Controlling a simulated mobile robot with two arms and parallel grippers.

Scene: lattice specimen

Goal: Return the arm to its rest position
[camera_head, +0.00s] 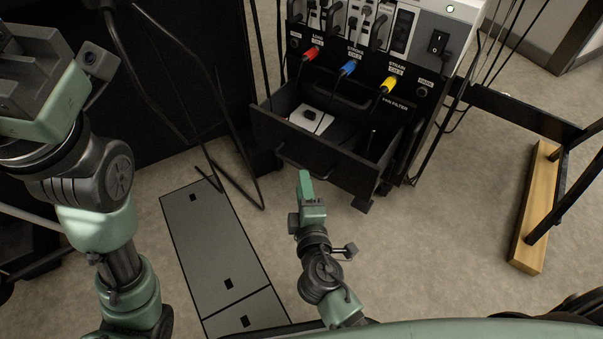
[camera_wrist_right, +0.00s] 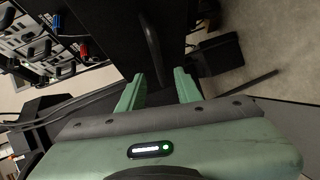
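My right arm reaches up from the bottom middle of the head view. Its green gripper (camera_head: 305,185) is in front of the open drawer, seen edge-on. In the right wrist view the two green fingers (camera_wrist_right: 158,90) stand apart with nothing between them, so it is open and empty. The dark drawer front shows behind them. My left arm stands raised at the left of the head view. Its hand (camera_head: 35,75) is at the upper left corner, partly cut off, and its fingertips cannot be made out.
A black drawer (camera_head: 310,152) stands open below a panel with red (camera_head: 310,54), blue (camera_head: 348,68) and yellow (camera_head: 388,84) plugs. A white item (camera_head: 312,119) lies inside. A grey floor panel (camera_head: 212,245) lies left of my right arm. A wooden beam (camera_head: 535,205) stands right; floor between is clear.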

